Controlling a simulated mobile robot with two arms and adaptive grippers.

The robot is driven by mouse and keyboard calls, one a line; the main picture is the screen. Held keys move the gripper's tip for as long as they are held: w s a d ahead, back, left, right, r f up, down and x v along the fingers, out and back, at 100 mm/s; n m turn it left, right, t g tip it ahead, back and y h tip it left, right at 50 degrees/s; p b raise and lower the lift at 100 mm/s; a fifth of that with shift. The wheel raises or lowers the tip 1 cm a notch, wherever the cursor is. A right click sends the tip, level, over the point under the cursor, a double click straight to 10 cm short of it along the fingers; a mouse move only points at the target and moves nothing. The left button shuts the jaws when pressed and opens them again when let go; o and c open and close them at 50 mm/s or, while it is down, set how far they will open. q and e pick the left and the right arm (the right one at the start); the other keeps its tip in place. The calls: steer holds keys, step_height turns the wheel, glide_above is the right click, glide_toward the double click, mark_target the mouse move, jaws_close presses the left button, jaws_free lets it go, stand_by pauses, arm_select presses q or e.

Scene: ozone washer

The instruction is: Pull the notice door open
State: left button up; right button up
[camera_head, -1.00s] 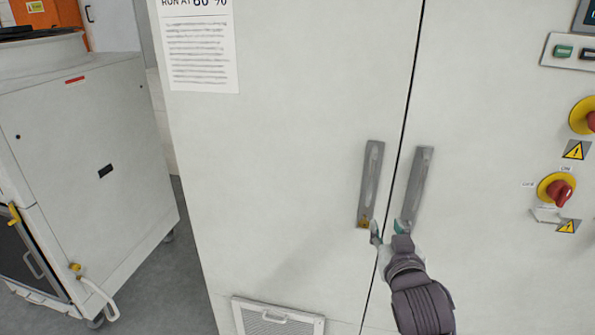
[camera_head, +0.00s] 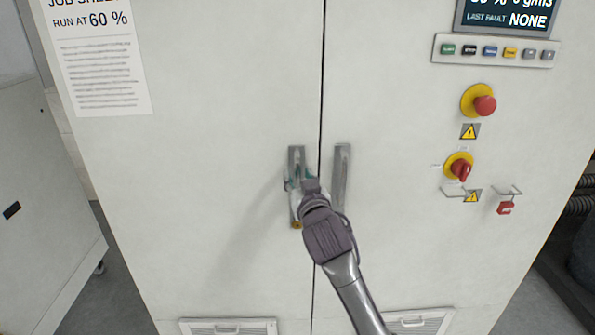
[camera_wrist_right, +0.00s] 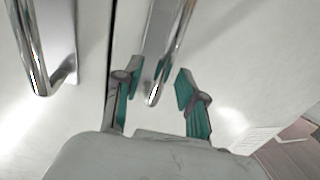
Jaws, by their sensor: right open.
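The notice door (camera_head: 210,190) is the left cabinet door. It carries a printed notice (camera_head: 100,60) and looks shut against the right door, with a thin dark seam between them. Its upright metal handle (camera_head: 296,157) is partly hidden by my right gripper (camera_head: 300,182). In the right wrist view, my open right gripper (camera_wrist_right: 157,92) has one teal-padded finger on each side of this handle (camera_wrist_right: 166,38). The fingers look apart from the bar; whether either touches it I cannot tell. My left gripper is not in view.
The right door's handle (camera_head: 341,178) stands close by, just across the seam. Switches, an emergency stop (camera_head: 483,104) and a display (camera_head: 507,16) are on the right door. A grey-white unit (camera_head: 45,200) stands at the left. Floor shows between it and the cabinet.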

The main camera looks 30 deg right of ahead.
steer(key=shift+w+d, duration=0.15)
steer(key=shift+w, duration=0.45)
jaws_close()
